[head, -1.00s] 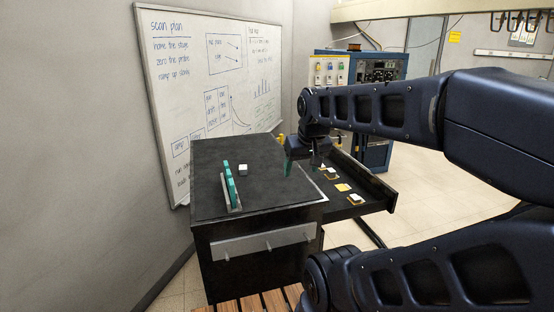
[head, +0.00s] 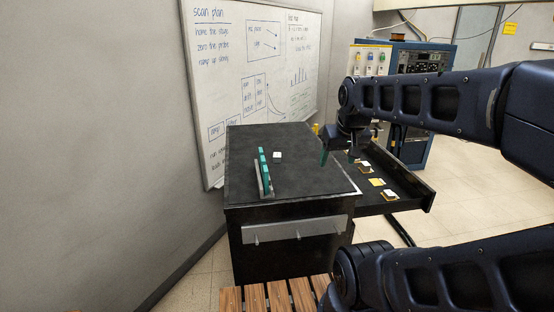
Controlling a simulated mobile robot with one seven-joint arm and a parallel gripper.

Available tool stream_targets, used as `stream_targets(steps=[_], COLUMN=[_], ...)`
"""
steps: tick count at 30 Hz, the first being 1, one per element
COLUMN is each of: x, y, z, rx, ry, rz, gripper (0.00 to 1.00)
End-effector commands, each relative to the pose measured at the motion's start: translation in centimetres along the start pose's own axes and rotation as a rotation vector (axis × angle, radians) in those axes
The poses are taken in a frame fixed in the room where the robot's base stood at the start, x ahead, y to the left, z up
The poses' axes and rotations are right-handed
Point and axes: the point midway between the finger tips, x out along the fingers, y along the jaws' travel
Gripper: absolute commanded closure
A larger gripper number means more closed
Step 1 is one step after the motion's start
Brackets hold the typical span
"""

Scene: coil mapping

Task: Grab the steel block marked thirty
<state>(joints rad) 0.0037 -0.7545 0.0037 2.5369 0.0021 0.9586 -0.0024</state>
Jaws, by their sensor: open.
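A small pale block (head: 277,155) sits alone on the black bench top (head: 300,180). Several other small pale blocks lie in the open black tray at the right, such as one block (head: 390,195) near its front and another block (head: 365,163) farther back. No number is readable on any block, so I cannot tell which is marked thirty. My gripper (head: 338,157) hangs above the right edge of the bench top, right of the lone block and apart from it. Its fingers look spread and empty, with a teal patch at the left finger. It partly hides the far tray.
A teal-sided rack (head: 265,175) stands left on the bench. A bare yellow pad (head: 377,182) lies in the tray. The whiteboard wall (head: 240,60) is behind. A blue equipment cabinet (head: 415,95) is at the back. The middle of the bench top is clear.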

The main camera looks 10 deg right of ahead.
Motion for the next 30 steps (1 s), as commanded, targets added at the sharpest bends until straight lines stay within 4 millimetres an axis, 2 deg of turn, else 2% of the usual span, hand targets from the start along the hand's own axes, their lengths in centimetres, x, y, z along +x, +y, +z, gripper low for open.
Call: stream_targets(steps=[16, 20, 23, 30], x=[0.0, -0.1, -0.1, 0.3], y=[0.0, 0.0, -0.1, -0.7], z=[0.0, -0.6, -1.9, -7.5], rx=[0.000, -0.018, -0.062, -0.248], ry=[0.000, -0.008, -0.029, -0.113], rz=[0.000, 0.002, 0.007, 0.028], gripper=[0.29, 0.29, 0.29, 0.29])
